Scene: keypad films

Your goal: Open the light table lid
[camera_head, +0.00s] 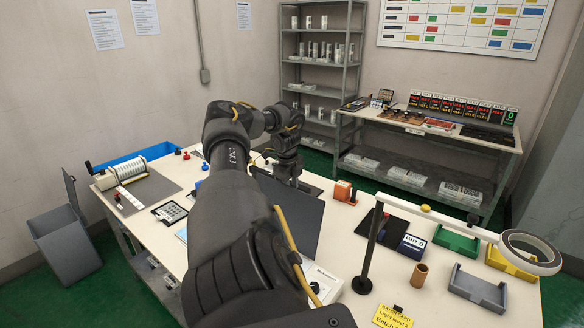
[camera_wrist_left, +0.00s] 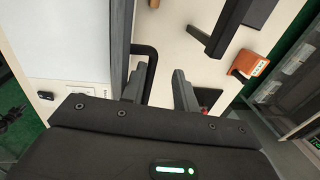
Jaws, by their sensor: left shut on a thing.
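My left arm reaches from the bottom middle of the head view over the worktable to my left gripper (camera_head: 287,168), at the far edge of a dark flat panel (camera_head: 308,222) that looks like the light table lid. The arm covers much of this panel and of what lies under it. In the left wrist view my left gripper (camera_wrist_left: 160,70) has its two fingers at a black bent bar, which looks like the lid handle (camera_wrist_left: 151,55), beside a grey frame edge (camera_wrist_left: 121,40). The fingers are shut on it, though the contact is partly hidden. My right gripper is not in view.
An orange box (camera_head: 344,192) stands close right of the gripper. A black post (camera_head: 370,250) with a white arm and ring magnifier (camera_head: 531,252) stands at right. A roller device (camera_head: 120,172) is at left.

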